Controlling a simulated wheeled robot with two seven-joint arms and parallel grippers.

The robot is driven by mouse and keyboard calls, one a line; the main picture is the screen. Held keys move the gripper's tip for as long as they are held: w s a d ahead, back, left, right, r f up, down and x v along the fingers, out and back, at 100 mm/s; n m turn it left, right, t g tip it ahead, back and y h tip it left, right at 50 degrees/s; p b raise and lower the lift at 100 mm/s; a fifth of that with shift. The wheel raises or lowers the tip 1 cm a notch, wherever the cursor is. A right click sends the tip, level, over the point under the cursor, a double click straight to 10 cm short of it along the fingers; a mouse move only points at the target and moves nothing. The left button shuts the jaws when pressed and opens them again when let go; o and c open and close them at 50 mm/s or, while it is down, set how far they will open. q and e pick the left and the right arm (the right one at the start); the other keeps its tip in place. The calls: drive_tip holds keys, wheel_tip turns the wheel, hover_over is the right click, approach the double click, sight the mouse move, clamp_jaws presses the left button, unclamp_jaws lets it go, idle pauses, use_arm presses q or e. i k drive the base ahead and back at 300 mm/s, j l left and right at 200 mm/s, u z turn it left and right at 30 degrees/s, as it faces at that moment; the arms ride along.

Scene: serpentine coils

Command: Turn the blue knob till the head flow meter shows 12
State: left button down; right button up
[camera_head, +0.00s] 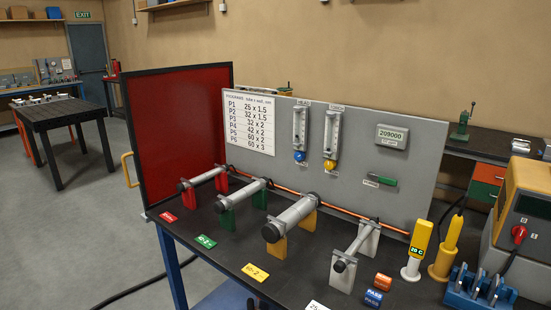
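The blue knob (299,156) sits at the bottom of the left flow meter (300,128) on the grey upright panel. A small label above this meter seems to read HEAD. Its scale and float are too small to read. A second flow meter (333,134) stands to its right, with a yellow knob (329,165) below it. Neither of my grippers shows in the head view, and nothing touches the blue knob.
Several grey tubes on coloured stands, one tube (290,218) on yellow, fill the dark bench (225,257) before the panel. A copper pipe (345,211) runs behind them. A red screen (180,125) stands left; a yellow machine (525,215) stands right. A display (392,135) reads 209000.

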sight(298, 156)
drive_tip(key=i, duration=1.1)
drive_tip(key=u, duration=0.05)
